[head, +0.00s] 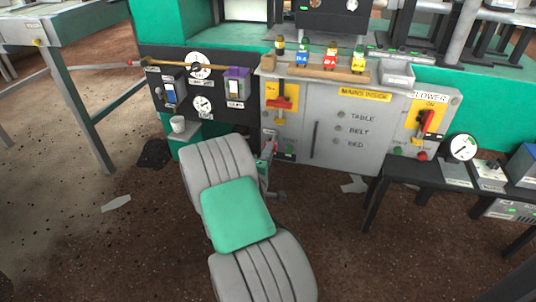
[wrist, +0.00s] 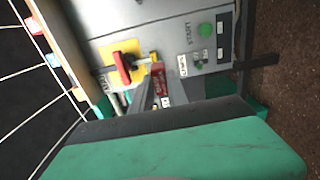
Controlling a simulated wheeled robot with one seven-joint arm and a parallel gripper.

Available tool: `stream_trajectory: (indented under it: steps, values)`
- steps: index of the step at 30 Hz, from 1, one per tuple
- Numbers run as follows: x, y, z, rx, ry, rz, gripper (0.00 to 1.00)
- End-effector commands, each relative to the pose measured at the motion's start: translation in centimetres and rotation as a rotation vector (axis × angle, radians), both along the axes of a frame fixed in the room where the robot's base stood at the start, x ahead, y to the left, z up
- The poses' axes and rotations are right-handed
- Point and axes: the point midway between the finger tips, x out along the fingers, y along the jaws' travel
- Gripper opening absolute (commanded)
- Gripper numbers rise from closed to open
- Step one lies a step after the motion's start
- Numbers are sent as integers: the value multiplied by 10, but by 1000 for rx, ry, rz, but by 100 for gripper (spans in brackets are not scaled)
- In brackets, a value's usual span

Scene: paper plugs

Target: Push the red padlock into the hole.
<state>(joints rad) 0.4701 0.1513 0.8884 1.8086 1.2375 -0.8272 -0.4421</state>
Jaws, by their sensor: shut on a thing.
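The red padlock (wrist: 158,77) is held between the fingertips of my gripper (wrist: 163,92) in the wrist view. It is a small red block with pale lettering, close in front of the grey panel. A red switch handle (wrist: 122,68) on a yellow plate lies just left of it in that view, with a small metal piece between them. The same handle (head: 281,96) shows in the head view, above my gripper (head: 268,160). The hole itself is not clear, and I cannot tell whether the padlock touches anything.
The grey panel (head: 360,155) carries buttons and a second red handle (head: 427,122) at right. A cup (head: 178,124) stands at left. A black table (head: 385,175) is at right. The floor in front is mostly clear.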

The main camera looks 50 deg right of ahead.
Motion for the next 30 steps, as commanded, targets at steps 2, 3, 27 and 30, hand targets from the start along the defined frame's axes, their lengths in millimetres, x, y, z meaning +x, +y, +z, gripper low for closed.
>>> stream_trajectory:
  steps: [2, 3, 27, 30]
  values:
    - [2, -8, 2, 0, -1, -3, 0]
    - [4, -11, 2, 1, -1, -3, 0]
    - [22, -50, 1, -1, -1, 0, 0]
    - [22, -50, 1, -1, -1, 0, 0]
